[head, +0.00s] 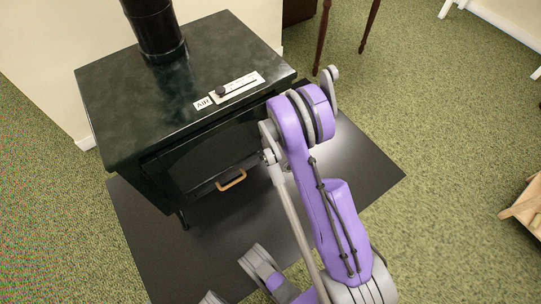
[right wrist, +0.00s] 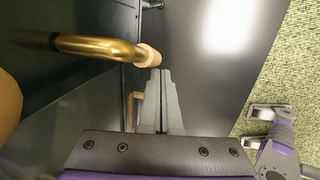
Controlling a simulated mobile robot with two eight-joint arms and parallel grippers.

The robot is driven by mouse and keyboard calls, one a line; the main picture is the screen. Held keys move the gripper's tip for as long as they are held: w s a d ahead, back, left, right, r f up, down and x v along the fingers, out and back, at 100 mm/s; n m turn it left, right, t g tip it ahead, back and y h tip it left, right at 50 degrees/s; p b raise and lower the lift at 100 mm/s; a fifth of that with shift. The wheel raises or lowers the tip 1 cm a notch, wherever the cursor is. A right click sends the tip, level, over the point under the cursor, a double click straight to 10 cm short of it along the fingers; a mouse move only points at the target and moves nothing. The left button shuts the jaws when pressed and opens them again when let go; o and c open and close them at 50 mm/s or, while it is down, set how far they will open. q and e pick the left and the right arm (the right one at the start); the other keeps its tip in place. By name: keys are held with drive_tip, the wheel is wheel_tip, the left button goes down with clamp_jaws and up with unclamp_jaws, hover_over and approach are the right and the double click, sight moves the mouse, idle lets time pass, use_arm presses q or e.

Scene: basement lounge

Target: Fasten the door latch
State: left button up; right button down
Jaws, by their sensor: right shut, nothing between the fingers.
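The black stove (head: 190,88) has its dark front door (head: 210,155) facing the lower right in the head view. The door looks flush with the front, but my right arm hides part of that side. In the right wrist view a bent brass bar with a wooden end (right wrist: 100,47) stands out from the stove front; I take it for the door latch handle. My right gripper (right wrist: 160,72) is shut and empty, its tips just below and right of the wooden end. I cannot tell whether they touch.
A small wooden handle (head: 232,180) sits low on the stove front. A dark floor mat (head: 365,165) lies beneath, with open green carpet (head: 440,120) to the right.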

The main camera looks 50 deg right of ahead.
use_arm(q)
drive_tip(key=shift+r, duration=0.1)
use_arm(e)
drive_tip(key=shift+r, duration=0.1)
use_arm(q)
drive_tip(key=shift+s+r+p, duration=0.1)
drive_tip(key=shift+r+p, duration=0.35)
drive_tip(key=shift+p, duration=0.15)
use_arm(e)
drive_tip(key=shift+r, duration=0.7)
